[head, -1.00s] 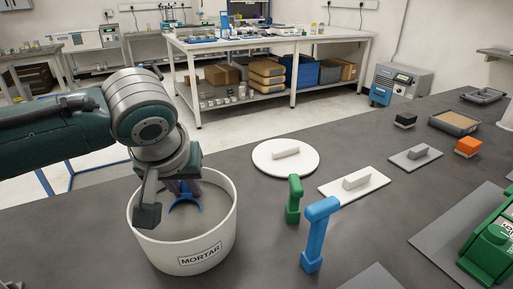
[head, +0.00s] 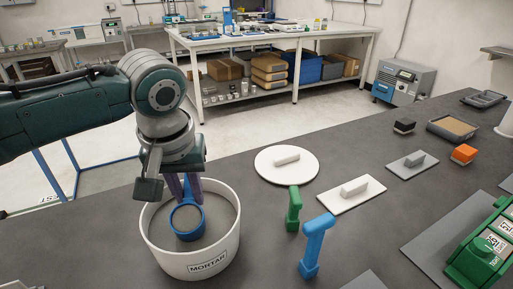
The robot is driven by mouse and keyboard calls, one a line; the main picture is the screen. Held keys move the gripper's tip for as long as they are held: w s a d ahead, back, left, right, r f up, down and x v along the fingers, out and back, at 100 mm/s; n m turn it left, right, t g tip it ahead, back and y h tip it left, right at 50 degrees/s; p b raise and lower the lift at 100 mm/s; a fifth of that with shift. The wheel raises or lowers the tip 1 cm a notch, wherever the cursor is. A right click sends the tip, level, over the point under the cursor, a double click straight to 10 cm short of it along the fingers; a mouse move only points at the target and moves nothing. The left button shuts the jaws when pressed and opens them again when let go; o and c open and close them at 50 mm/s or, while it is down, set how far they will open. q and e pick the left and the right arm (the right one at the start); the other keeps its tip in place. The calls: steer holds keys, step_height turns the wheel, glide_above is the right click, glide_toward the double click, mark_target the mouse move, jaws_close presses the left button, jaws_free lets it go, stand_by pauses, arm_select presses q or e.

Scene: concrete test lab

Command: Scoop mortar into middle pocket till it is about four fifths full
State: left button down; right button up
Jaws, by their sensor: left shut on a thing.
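A white tub labelled MORTAR (head: 205,263) stands on the dark table at the lower left, with grey mortar inside. My left gripper (head: 190,192) is over the tub, fingers pointing down, shut on a blue scoop. The blue scoop (head: 187,236) is inside the tub's rim, its round mouth facing up and towards me. Its inside looks grey; I cannot tell how much mortar it holds. A green mould (head: 470,266) with white labels is cut off by the right edge. Its pockets do not show clearly, so I cannot tell how full the middle one is. My right gripper is out of view.
Upright green (head: 293,210) and blue (head: 313,246) tools stand between tub and mould. A round white board (head: 268,164), a white float (head: 345,199) and a grey float (head: 406,170) lie behind. A sand-coloured tray (head: 453,128) and orange-topped block (head: 464,154) are farther right.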

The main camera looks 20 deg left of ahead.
arm_select(q)
steer(key=shift+w+a+r+g+h+p, duration=0.15)
steer(key=shift+r+g, duration=0.15)
steer(key=shift+r, duration=0.35)
steer(key=shift+w+r+g+h+p, duration=0.1)
steer(key=shift+r+g+h+p, duration=0.15)
steer(key=shift+r, duration=0.35)
steer(key=shift+w+a+r+g+h+p, duration=0.15)
steer(key=shift+r+g, duration=0.2)
steer(key=shift+r, duration=0.3)
steer(key=shift+d, duration=0.1)
